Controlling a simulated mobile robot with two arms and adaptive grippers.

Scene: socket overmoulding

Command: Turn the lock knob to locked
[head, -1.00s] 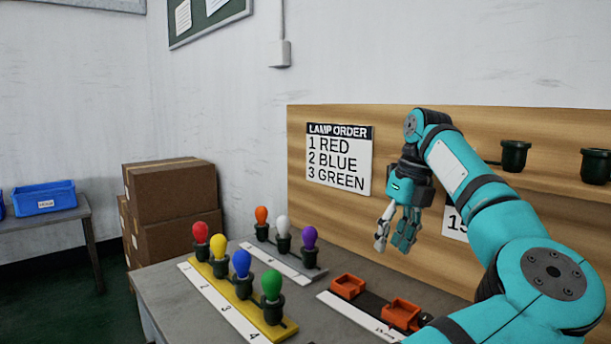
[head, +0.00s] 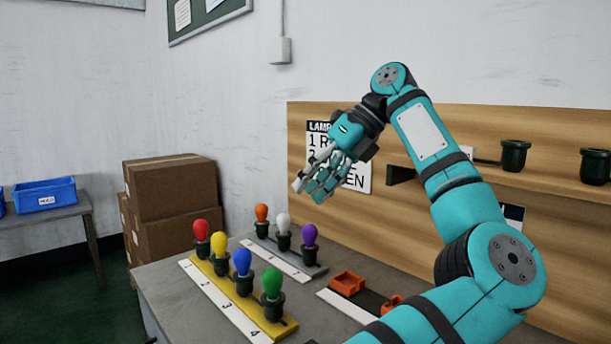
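No lock knob can be made out now. My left arm covers the right part of the bench, including the right end of the fixture with orange blocks (head: 347,284). My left gripper (head: 309,189) is raised in front of the lamp order sign (head: 359,178), above the bench and behind the lamp rows. Its fingers point down and left, spread apart, with nothing between them. My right gripper is not in view.
Red, yellow, blue and green lamps stand on a yellow numbered rack (head: 275,331). Orange, white and purple lamps stand on a grey rack (head: 283,262). Black sockets (head: 514,156) sit on the wooden back panel's shelf. Cardboard boxes (head: 172,190) and a blue bin (head: 45,195) are left.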

